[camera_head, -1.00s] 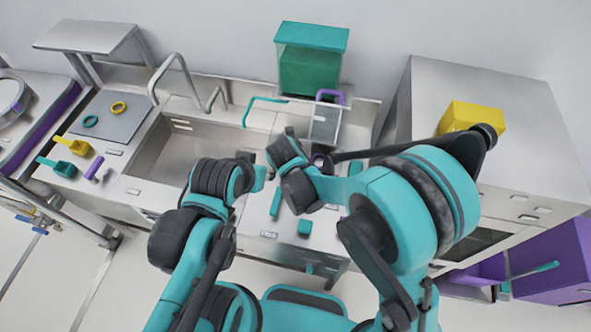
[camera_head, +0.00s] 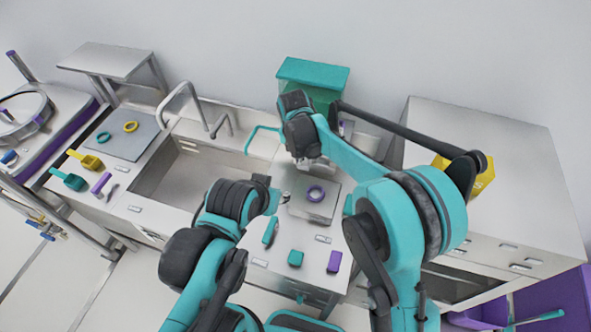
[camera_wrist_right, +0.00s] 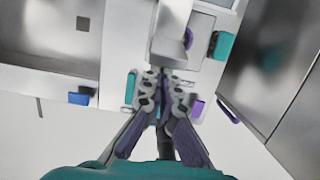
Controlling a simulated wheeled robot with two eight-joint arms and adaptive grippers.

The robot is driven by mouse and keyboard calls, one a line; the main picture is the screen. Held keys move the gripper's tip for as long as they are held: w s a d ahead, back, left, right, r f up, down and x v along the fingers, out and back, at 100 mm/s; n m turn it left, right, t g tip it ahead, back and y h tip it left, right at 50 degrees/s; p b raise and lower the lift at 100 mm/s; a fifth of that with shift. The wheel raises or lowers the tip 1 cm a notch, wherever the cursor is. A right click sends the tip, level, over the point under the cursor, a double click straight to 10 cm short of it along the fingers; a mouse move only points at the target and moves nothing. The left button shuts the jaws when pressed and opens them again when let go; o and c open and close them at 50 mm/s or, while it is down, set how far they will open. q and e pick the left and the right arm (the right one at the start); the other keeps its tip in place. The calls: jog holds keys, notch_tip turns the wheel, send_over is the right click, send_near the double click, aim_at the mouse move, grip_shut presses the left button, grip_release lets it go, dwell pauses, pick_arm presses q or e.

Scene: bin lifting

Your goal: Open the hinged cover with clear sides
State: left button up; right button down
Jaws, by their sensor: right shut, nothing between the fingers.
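The cover seems to be the greyish see-through piece with a purple bar (camera_head: 346,127) at the back of the counter; my right arm hides most of it in the head view. In the right wrist view a pale boxy piece (camera_wrist_right: 172,28) stands just beyond my fingers; it may be the same cover. A square grey plate (camera_head: 300,208) with a purple ring (camera_head: 316,193) lies in front of it. My right gripper (camera_head: 303,161) is shut and empty above the plate's back edge; its fingers (camera_wrist_right: 163,78) meet. My left gripper (camera_head: 269,195) hangs left of the plate, its fingers unclear.
A teal-topped bin (camera_head: 313,74) stands behind the counter. A teal block (camera_head: 295,258) and a purple block (camera_head: 334,262) lie near the front edge. The sink (camera_head: 185,185) is to the left. A steel cabinet (camera_head: 485,125) with a yellow box (camera_head: 484,178) stands right.

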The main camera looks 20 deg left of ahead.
jog(key=w+r, duration=0.1)
jog(key=w, duration=0.1)
jog(key=w+r, duration=0.1)
jog(key=w, duration=0.1)
jog(key=shift+r, duration=0.15)
jog(key=w+r+p, duration=0.2)
jog(key=w, duration=1)
jog(key=shift+w, duration=0.35)
jog(key=shift+f, duration=0.1)
